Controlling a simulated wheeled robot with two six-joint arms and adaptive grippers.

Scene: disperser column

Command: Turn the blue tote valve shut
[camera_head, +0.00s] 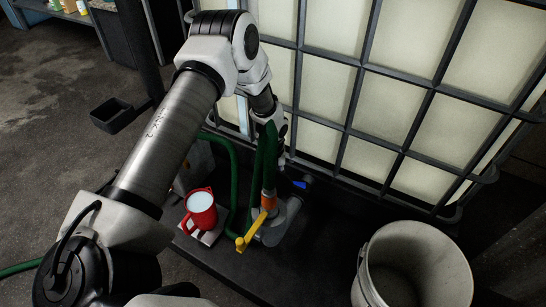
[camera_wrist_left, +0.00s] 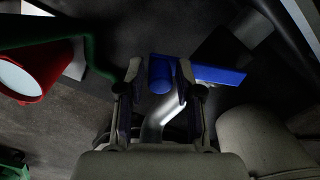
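The blue tote valve shows in the left wrist view as a round hub (camera_wrist_left: 161,76) with a flat lever (camera_wrist_left: 215,74) pointing right. In the head view only a small blue part (camera_head: 301,184) shows, low at the front of the caged tote (camera_head: 330,70). My left gripper (camera_wrist_left: 158,82) is open, its fingers on either side of the hub; the lever runs out past the right finger. A small gap seems to show at the left finger; contact at the right finger cannot be told. In the head view the green hose and arm hide its fingertips. My right gripper is not in view.
A green hose (camera_head: 270,155) drops to an orange fitting and a yellow lever (camera_head: 250,231) close to the valve. A red jug (camera_head: 201,209) stands left of it. A white bucket (camera_head: 415,265) stands at the right. Dark platform lies bare between valve and bucket.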

